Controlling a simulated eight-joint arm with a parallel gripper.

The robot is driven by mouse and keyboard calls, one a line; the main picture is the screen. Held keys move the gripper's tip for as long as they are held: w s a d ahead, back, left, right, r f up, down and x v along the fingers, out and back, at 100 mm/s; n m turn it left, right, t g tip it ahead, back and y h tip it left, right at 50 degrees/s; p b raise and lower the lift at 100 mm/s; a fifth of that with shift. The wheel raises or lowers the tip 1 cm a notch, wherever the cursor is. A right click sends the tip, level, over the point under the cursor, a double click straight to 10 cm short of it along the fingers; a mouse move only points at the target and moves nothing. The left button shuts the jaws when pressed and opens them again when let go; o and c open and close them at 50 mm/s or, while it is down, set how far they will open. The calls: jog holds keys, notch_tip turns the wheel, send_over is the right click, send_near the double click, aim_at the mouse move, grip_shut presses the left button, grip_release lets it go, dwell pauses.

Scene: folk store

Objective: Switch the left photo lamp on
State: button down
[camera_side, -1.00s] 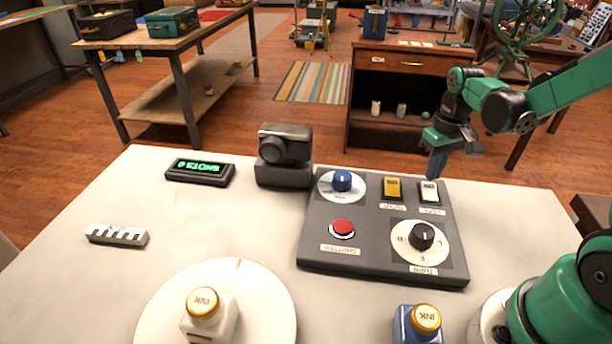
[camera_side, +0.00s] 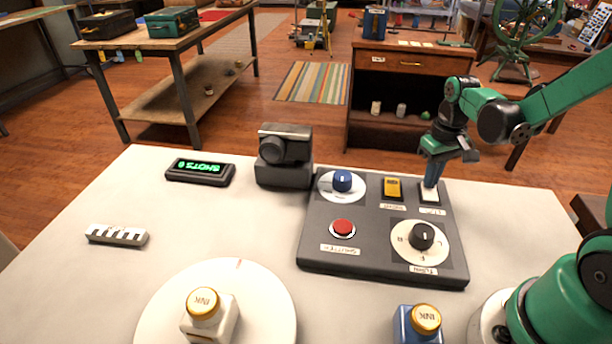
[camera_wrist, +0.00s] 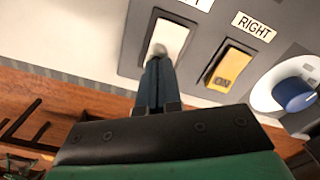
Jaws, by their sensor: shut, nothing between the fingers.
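The dark control panel (camera_side: 385,262) lies on the white table. At its far right corner is a white rocker switch (camera_side: 430,197), which also shows in the wrist view (camera_wrist: 174,38); its label is partly hidden there and ends in "T". Beside it is a yellow rocker (camera_side: 392,188) labelled RIGHT, with "ON" readable on it in the wrist view (camera_wrist: 231,69). My gripper (camera_side: 430,186) is shut and empty, pointing down. Its fingertips (camera_wrist: 157,52) are at the white rocker and seem to touch it; they cover part of it. No photo lamp is recognisable.
The panel also has a blue knob (camera_side: 342,181), a red button (camera_side: 342,227) and a black dial (camera_side: 421,236). A camera (camera_side: 285,155), a display (camera_side: 200,172), a white turntable (camera_side: 260,305) with an ink bottle (camera_side: 208,315), and a blue ink bottle (camera_side: 419,325) stand around it.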

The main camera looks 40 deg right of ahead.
jog(key=shift+f, duration=0.25)
jog(key=shift+r, duration=3.55)
jog(key=a+r+n+t, duration=0.3)
jog(key=a+t, duration=0.4)
jog(key=a, duration=0.6)
jog(key=shift+s+r, duration=0.35)
